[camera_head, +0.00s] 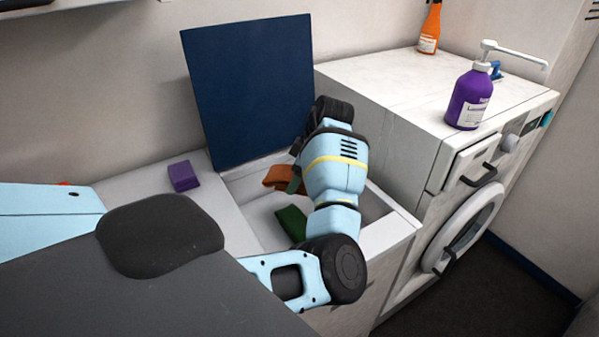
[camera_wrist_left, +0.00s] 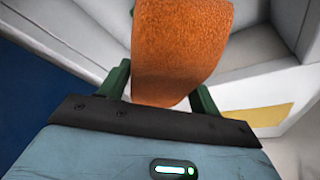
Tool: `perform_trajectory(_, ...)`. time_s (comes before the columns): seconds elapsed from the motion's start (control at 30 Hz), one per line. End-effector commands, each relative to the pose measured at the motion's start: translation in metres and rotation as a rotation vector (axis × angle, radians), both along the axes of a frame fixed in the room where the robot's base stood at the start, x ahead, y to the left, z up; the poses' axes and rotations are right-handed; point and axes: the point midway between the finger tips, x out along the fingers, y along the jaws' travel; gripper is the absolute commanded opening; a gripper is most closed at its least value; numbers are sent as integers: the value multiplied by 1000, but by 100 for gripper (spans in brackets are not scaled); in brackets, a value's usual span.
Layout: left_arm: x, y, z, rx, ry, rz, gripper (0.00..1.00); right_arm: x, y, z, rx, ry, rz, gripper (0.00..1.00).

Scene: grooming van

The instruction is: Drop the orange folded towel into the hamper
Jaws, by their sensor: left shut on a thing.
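The orange folded towel (camera_head: 279,178) is in my left gripper (camera_head: 294,181), over the open hamper (camera_head: 389,236). In the left wrist view the towel (camera_wrist_left: 180,55) sits between the two green fingers of the gripper (camera_wrist_left: 165,85), which is shut on it. The towel hangs above the hamper's opening, and part of it is hidden by my wrist in the head view. The hamper's dark blue lid (camera_head: 248,90) stands raised at the back. A green folded cloth (camera_head: 291,222) lies inside the hamper. My right gripper is not seen.
A purple folded cloth (camera_head: 184,176) lies on the white bench top left of the hamper. A white washing machine (camera_head: 400,80) stands to the right, with a purple pump bottle (camera_head: 469,98) and an orange bottle (camera_head: 430,28) on top.

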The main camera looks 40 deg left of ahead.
Motion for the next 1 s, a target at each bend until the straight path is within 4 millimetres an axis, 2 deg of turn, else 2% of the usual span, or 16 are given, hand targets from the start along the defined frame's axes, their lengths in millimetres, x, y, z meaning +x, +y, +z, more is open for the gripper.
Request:
perform_trajectory(0.07,0,0,1,0,-2,0,41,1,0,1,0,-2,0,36)
perform_trajectory(0.1,0,0,1,0,-2,0,66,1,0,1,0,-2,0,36)
perform_trajectory(0.3,0,0,1,0,-1,0,89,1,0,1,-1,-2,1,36)
perform_trajectory(0.53,0,0,1,0,-1,0,89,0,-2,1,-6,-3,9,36)
perform_trajectory(0.67,2,-3,8,0,-3,-1,89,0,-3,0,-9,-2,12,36)
perform_trajectory(1.0,11,-20,56,0,-3,-1,89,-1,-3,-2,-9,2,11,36)
